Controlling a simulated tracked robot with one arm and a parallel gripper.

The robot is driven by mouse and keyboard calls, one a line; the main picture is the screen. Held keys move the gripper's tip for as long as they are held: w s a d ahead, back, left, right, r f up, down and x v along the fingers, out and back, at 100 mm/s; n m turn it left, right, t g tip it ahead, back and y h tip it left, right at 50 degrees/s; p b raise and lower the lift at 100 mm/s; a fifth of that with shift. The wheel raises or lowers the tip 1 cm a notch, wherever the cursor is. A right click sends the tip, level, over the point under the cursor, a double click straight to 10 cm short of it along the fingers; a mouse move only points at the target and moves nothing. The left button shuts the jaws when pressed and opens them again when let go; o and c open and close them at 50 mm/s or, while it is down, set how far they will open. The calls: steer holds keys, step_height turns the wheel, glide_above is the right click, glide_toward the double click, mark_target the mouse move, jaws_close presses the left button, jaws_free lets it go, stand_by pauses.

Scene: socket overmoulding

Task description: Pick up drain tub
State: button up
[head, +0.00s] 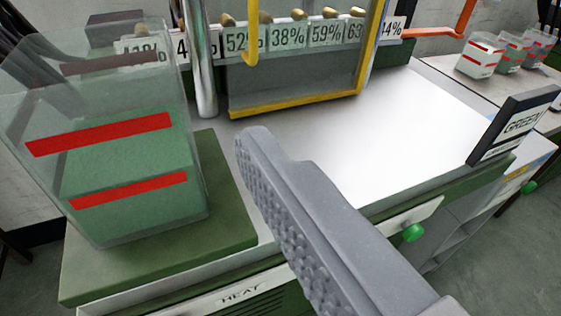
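A large clear tub (185,110) with two red bands and green contents stands at the left on a green plate (230,200). Several smaller clear tubs with red bands (483,55) stand on a table at the far right. No label shows which one is the drain tub. One grey finger of my gripper (262,165) reaches up from the lower right, to the right of the large tub and apart from it in the picture. Its ribbed pad faces left and is bare, with nothing against it. The other finger is not visible.
A yellow-framed opening (300,105) stands at the back under a row of percentage signs (290,38). A dark sign reading GREEN (515,128) stands at the right edge of the bench. The white bench top (390,120) is clear. A HEAT label (240,293) is on the front.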

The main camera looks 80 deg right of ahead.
mark_target(104, 121)
steer(key=b+x, duration=0.1)
steer(key=x, duration=0.3)
steer(key=b+x, duration=0.1)
steer(key=x, duration=0.3)
steer(key=shift+d+f, duration=0.3)
steer(key=shift+d, duration=0.15)
steer(key=x, duration=0.1)
steer(key=b+x, duration=0.1)
steer(key=x, duration=0.3)
steer(key=shift+w+a+f+b, duration=0.1)
steer(key=shift+a+f+b, duration=0.2)
steer(key=shift+b, duration=0.1)
steer(key=shift+w+d+r, duration=0.1)
steer(key=shift+d, duration=0.05)
steer(key=c, duration=1.2)
